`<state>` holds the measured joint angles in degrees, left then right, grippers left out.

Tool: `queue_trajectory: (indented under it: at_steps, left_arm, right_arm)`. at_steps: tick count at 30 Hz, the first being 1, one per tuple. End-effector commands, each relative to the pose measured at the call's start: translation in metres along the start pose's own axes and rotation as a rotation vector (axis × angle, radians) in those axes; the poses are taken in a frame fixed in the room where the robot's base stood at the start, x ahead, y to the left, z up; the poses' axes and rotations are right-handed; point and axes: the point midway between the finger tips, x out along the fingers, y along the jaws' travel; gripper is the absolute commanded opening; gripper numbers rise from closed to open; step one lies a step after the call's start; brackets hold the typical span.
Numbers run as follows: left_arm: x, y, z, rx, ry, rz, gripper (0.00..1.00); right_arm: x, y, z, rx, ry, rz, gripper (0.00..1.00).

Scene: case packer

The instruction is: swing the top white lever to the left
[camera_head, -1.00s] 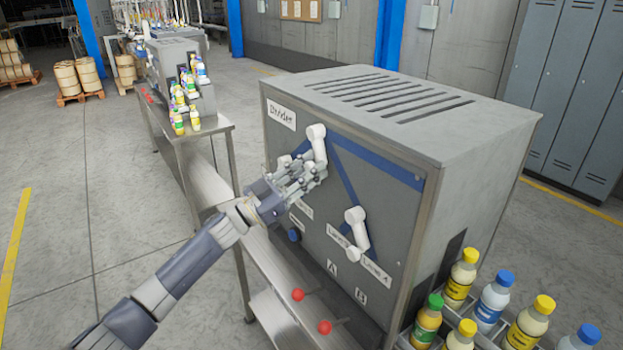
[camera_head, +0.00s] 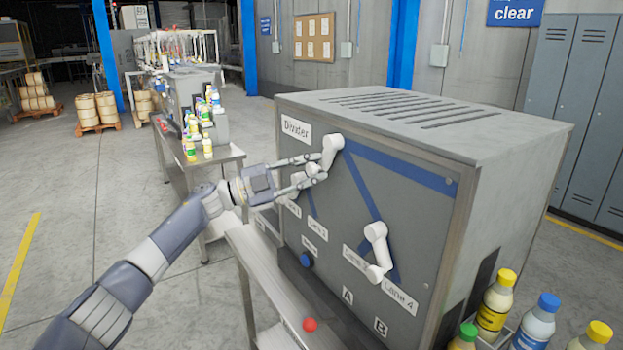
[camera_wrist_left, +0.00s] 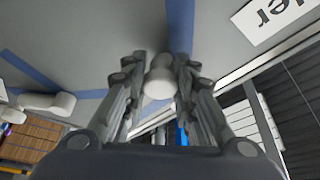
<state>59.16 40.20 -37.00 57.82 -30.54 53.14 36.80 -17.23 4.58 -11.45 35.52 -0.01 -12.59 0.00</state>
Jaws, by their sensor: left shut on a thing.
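The top white lever (camera_head: 332,150) sits at the upper middle of the grey divider panel (camera_head: 430,215). It hangs from its pivot down and a little to the left. My left gripper (camera_head: 319,169) comes in from the left and is shut on this lever's lower end. In the left wrist view the lever's rounded white end (camera_wrist_left: 159,83) is between the two fingers. A second white lever (camera_head: 376,240) is at the lower right of the panel. A third white lever (camera_head: 297,187) is at the left, partly hidden by my fingers. My right gripper is out of view.
A blue knob (camera_head: 306,260) is low on the panel. A red ball-topped handle (camera_head: 310,325) stands at the front. Bottles (camera_head: 495,303) stand close at the lower right. A steel bench (camera_head: 262,262) runs below the panel.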

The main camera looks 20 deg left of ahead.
Motion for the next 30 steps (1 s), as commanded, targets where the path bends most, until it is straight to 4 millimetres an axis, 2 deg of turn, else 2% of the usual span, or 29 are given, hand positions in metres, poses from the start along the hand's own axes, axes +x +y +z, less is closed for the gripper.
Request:
queue_trajectory:
  at_steps: [7, 21, 22, 24, 30]
  left_arm:
    - [0.0009, 0.0001, 0.0002, 0.059, 0.002, 0.03, 0.0]
    - [0.0008, -0.0013, 0.0004, 0.071, 0.001, 0.033, 0.0]
    - [0.0008, -0.0014, 0.0004, 0.071, 0.001, 0.033, 0.32]
    - [0.0007, -0.0016, 0.0004, 0.07, 0.0, 0.032, 0.47]
    - [0.0004, -0.0022, 0.0006, 0.068, 0.0, 0.03, 0.47]
  right_arm:
    - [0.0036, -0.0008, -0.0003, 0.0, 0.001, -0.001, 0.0]
    - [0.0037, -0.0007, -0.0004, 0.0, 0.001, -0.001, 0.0]
    - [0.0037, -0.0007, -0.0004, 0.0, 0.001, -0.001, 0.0]
    - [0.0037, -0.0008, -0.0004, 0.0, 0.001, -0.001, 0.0]
    - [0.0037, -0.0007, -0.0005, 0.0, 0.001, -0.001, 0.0]
